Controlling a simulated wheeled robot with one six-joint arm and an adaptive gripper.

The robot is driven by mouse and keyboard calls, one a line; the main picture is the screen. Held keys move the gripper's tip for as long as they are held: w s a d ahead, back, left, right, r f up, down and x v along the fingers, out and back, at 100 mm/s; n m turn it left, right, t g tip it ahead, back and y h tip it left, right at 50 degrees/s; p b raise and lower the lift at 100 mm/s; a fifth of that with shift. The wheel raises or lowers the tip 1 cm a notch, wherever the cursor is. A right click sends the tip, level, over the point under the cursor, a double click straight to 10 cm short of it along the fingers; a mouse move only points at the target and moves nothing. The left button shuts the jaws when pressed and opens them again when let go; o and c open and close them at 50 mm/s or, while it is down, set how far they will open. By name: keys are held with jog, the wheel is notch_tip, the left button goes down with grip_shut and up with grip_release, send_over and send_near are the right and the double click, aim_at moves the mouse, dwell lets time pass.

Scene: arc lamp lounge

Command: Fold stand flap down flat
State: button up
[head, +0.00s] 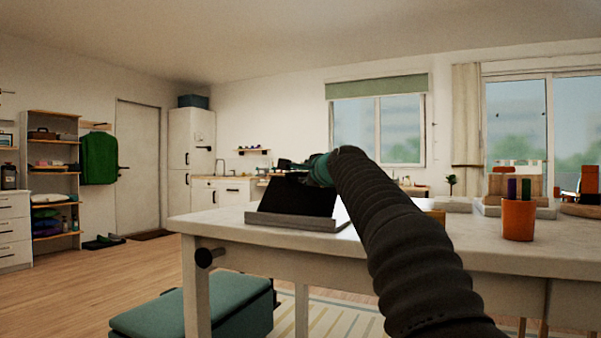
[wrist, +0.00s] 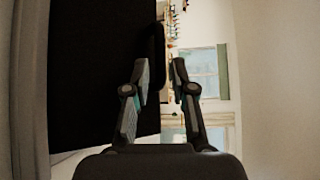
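The stand is on the white table, with a grey base bar (head: 292,222) along its front. Its black flap (head: 299,196) is raised and leans back from the base. My gripper (head: 292,165) is at the flap's top edge in the head view, small, dark and partly hidden by my arm. In the wrist view the flap (wrist: 95,65) fills the left side, with the grey base (wrist: 33,90) at far left. My gripper (wrist: 161,65) shows two fingers apart there. The flap's edge appears between the fingertips; I cannot tell whether they touch it.
The white table (head: 225,219) is bare left of the stand. An orange cup (head: 518,221) with coloured sticks stands at right, with blocks and trays behind it. A teal bench (head: 195,308) is on the floor below.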

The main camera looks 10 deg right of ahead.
aim_at(300, 174)
jog(key=shift+w+a+f+p, duration=0.1)
jog(key=shift+w+a+p, duration=0.15)
jog(key=shift+w, duration=0.9)
jog(key=shift+w+a+f+p, duration=0.1)
jog(key=shift+w+a+p, duration=0.1)
jog(key=shift+w, duration=0.9)
grip_shut()
